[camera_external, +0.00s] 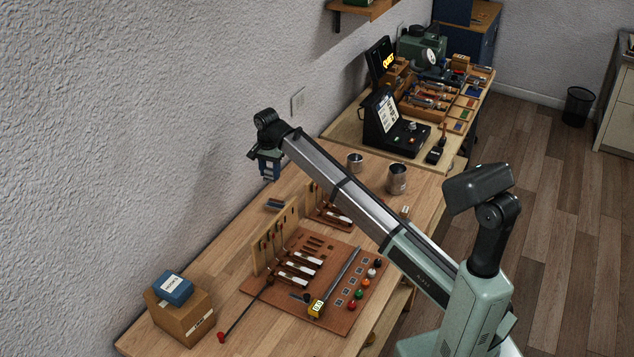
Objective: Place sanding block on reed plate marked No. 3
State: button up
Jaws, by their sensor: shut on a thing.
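My gripper (269,174) is at the end of the outstretched arm, high over the far left part of the bench near the wall. It is shut on a small dark blue, block-like thing, mostly hidden by the fingers; I cannot tell for sure that it is the sanding block. Small square plates (345,291) lie in a row on the brown work board (330,322), well below and nearer the camera than the gripper. Their markings are too small to read, so I cannot tell which is No. 3.
A cardboard box (184,317) with a blue package (173,289) stands at the near left. Upright wooden racks (270,247) edge the board. A small dark item (276,204) lies near the wall. A black device (388,124) stands farther back.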

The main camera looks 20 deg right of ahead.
jog(key=w+d+m, duration=0.1)
jog(key=w+d, duration=0.3)
send_near(280, 204)
jog(key=shift+f, duration=2.8)
jog(key=shift+f, duration=0.1)
jog(key=o, duration=1.1)
jog(key=shift+c, duration=0.2)
notch_tip(280, 204, up, 12)
